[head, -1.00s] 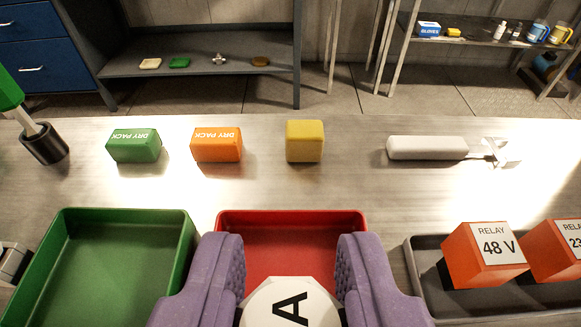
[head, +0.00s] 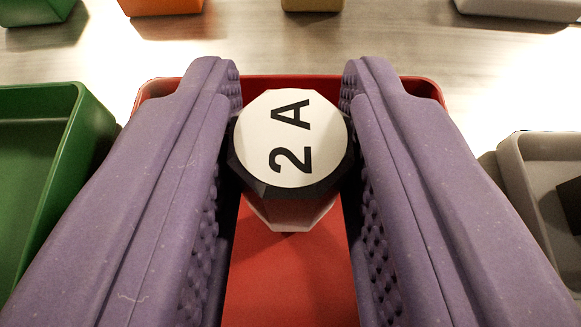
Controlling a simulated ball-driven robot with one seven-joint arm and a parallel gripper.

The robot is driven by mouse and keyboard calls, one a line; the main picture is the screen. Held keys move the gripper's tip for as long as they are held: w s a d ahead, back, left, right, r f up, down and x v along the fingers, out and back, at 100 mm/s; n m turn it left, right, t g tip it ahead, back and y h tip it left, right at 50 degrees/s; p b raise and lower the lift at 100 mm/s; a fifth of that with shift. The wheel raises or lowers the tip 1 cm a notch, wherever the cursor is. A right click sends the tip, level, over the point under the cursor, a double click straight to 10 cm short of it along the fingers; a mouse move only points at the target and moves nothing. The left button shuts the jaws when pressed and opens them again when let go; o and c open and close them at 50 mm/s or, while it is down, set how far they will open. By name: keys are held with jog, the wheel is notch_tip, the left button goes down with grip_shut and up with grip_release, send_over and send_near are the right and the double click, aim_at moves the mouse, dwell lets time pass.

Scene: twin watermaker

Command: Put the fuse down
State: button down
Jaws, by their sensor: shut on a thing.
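The fuse (head: 291,138) has a white round top marked "2 A", a dark faceted rim and a paler body below. My gripper (head: 291,135) has purple padded fingers and is shut on the fuse, one finger on each side. The fuse is over the red tray (head: 290,282), whose red floor shows below and whose far rim shows behind. I cannot tell whether the fuse's lower end touches the tray floor.
A green tray (head: 94,130) stands close on the left and a grey tray (head: 520,160) on the right, with a dark thing in it.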

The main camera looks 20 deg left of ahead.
jog(key=shift+r, duration=0.1)
jog(key=c, duration=0.8)
grip_release()
jog(key=p+v, duration=0.3)
jog(key=v, duration=0.9)
jog(key=shift+s+r, duration=0.1)
